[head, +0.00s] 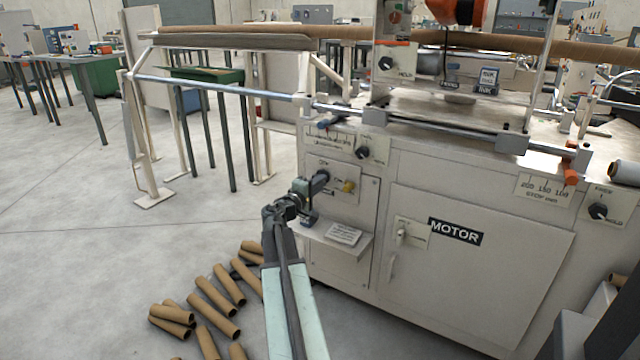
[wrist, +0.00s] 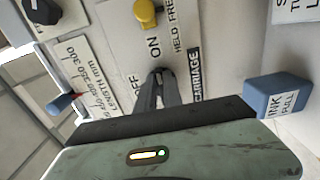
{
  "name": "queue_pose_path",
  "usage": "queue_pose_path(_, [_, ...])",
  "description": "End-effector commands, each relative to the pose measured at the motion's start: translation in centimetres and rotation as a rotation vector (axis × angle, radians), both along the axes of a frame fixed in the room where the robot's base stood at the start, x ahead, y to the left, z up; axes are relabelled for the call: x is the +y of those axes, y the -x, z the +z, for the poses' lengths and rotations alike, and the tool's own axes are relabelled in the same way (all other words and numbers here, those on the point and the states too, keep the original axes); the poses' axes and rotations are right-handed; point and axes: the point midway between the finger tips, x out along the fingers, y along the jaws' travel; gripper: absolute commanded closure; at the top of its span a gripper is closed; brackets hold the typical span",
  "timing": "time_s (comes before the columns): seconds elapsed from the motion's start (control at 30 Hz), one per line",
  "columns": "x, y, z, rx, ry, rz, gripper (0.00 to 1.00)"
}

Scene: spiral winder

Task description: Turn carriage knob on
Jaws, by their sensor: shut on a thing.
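The carriage knob (head: 321,177) is a small dark knob on the left front panel of the white machine. In the wrist view the black CARRIAGE label (wrist: 195,75) stands beside it, with OFF and ON printed near the fingers. My gripper (wrist: 160,74) reaches the panel and is shut on the knob, between the OFF and ON marks. The fingers hide most of the knob, so I cannot tell its exact pointing.
The yellow knob (wrist: 147,13) is close by, near HELD FREE. A blue INK PULL block (wrist: 277,96) sticks out at right in the wrist view. A small shelf (head: 330,240) juts out below the panel. Cardboard tubes (head: 213,297) lie on the floor.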

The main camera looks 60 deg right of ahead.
Motion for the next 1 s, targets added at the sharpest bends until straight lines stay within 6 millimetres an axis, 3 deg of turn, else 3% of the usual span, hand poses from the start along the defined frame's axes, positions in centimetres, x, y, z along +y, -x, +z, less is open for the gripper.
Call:
queue_pose_path(0.13, [0.1, 0.3, -0.1, -0.005, -0.003, -0.007, 1.00])
queue_pose_path(0.17, [0.1, 0.3, -0.1, -0.004, -0.003, -0.007, 0.81])
queue_pose_path(0.2, [0.0, 0.3, -0.1, -0.004, -0.003, -0.007, 0.70])
queue_pose_path(0.23, [0.0, 0.2, -0.1, -0.004, -0.003, -0.006, 0.67])
queue_pose_path(0.63, [0.7, 0.1, 0.0, -0.001, -0.001, -0.002, 0.67])
queue_pose_path(1.0, [7.2, 0.2, -0.1, -0.002, -0.002, -0.002, 0.67])
